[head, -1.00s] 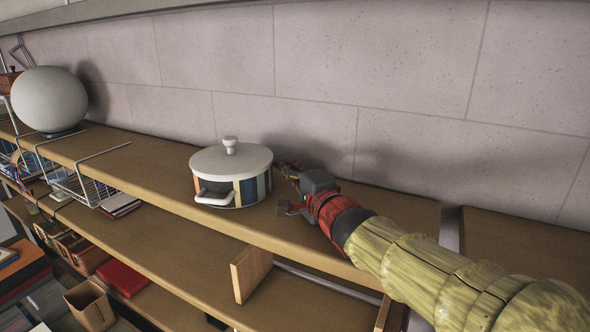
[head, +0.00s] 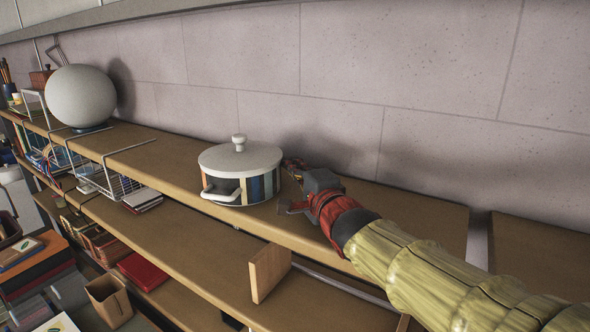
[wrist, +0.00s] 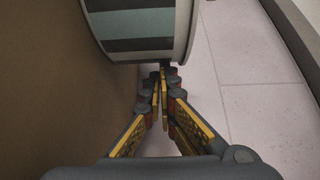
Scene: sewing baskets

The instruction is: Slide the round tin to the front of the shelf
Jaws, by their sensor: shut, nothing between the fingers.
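The round tin (head: 262,187) has vertical coloured stripes, a pale lid with a knob, and a white handle facing the front. It stands upright on the top shelf (head: 400,215), close to the front edge. My gripper (head: 290,166) is at the tin's right rear side, low over the shelf, with its fingers partly hidden in the head view. In the wrist view the fingertips (wrist: 161,73) are shut together, empty, right at the lower side of the tin (wrist: 140,28). I cannot tell for sure whether they touch it.
A pale wall (head: 350,70) runs close behind the shelf. A large white globe (head: 81,97) stands at the left end, with a wire basket (head: 115,185) hanging nearer. A wooden block (head: 267,272) stands on the shelf below. The top shelf between globe and tin is clear.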

